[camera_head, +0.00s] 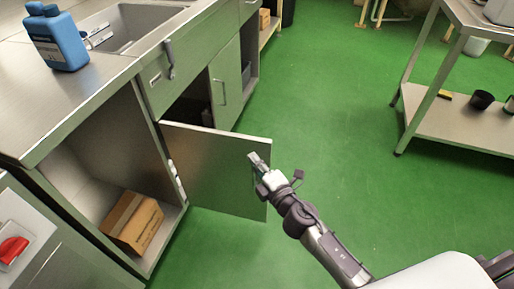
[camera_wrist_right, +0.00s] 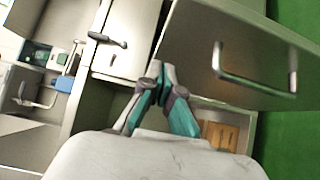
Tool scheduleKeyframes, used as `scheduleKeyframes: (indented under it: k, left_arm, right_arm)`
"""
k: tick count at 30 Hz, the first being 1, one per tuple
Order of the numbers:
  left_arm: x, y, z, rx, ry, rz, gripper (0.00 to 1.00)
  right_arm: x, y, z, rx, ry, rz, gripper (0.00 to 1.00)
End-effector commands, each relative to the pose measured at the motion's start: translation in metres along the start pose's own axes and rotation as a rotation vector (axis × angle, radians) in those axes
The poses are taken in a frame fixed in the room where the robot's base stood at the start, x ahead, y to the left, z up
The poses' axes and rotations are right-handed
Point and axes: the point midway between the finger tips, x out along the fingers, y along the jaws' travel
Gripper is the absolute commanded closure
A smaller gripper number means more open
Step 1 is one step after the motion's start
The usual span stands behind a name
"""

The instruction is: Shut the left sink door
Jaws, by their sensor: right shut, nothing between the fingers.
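The left sink door (camera_head: 215,172) stands wide open, sticking out from the cabinet front over the green floor. Its hinges show at the left, by the cabinet post. My right gripper (camera_head: 256,160) is shut and empty, close to the door's free edge near the upper corner; I cannot tell if it touches. In the right wrist view the closed fingers (camera_wrist_right: 159,82) lie beside a grey panel with a bar handle (camera_wrist_right: 255,78), seemingly this door's outer face. The open compartment (camera_head: 95,160) holds a cardboard box (camera_head: 132,222). My left gripper is not in view.
The right sink door (camera_head: 226,85) has an upright handle. A drawer with a dark handle (camera_head: 170,60) is above the open door. A blue bottle (camera_head: 57,42) stands on the counter by the sink. A steel shelf table (camera_head: 460,122) is at right; green floor between is clear.

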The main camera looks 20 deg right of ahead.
Motion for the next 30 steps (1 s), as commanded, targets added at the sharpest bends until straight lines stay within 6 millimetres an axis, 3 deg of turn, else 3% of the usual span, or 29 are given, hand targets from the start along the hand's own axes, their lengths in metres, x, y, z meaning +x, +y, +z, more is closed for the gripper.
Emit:
scheduleKeyframes:
  k: [3,9,27,30]
  left_arm:
    - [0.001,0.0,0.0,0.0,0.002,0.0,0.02]
    - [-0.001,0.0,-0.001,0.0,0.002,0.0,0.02]
    - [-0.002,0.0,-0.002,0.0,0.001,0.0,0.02]
    - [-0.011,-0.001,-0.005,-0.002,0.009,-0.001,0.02]
  right_arm:
    - [0.019,0.0,0.01,-0.003,-0.002,0.001,1.0]
    - [0.033,-0.001,0.025,-0.001,-0.001,-0.001,1.0]
    - [0.038,-0.001,0.032,-0.002,0.009,-0.001,1.0]
    - [0.043,-0.001,0.037,-0.003,0.027,0.0,1.0]
